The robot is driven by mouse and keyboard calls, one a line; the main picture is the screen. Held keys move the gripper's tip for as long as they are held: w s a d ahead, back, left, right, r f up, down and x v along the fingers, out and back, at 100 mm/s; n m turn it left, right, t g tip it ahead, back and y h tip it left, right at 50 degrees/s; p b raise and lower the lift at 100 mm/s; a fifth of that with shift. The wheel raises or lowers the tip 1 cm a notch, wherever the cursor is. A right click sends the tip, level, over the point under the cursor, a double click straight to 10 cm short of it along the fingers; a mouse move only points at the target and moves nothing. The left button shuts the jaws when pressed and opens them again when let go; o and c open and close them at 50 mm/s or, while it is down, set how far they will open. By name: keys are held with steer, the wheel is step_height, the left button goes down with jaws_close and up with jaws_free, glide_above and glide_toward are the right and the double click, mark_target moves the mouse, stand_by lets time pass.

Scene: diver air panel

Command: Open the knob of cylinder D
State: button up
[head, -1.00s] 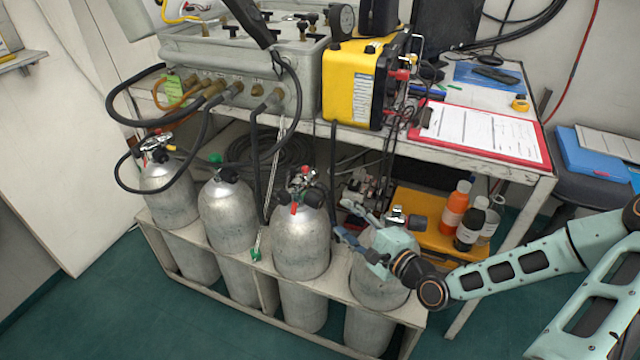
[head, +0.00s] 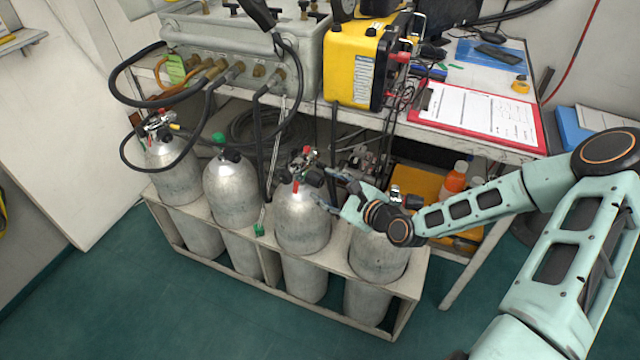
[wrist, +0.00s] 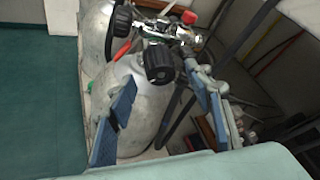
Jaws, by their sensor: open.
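Several silver cylinders stand in a row in a rack; I cannot read letters on them. My gripper (head: 324,188) is open at the third cylinder from the left (head: 303,222). That cylinder has a chrome valve with red parts and a black knob (head: 315,177). In the wrist view the black knob (wrist: 158,63) lies ahead, between the spread blue fingers (wrist: 160,82), with nothing gripped. I cannot tell whether the fingers touch it. The rightmost cylinder (head: 378,258) stands below my wrist, its top partly hidden by my arm.
The pale rack (head: 340,312) holds the cylinders. Black hoses (head: 118,100) loop from the grey panel (head: 245,50) on the table above. A yellow case (head: 355,75) and a red clipboard (head: 480,113) sit on the table. An orange bottle (head: 455,180) stands on the right.

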mark_target(321, 183)
steer(key=shift+x, duration=1.65)
steer(key=shift+c, duration=0.6)
steer(key=c, duration=1)
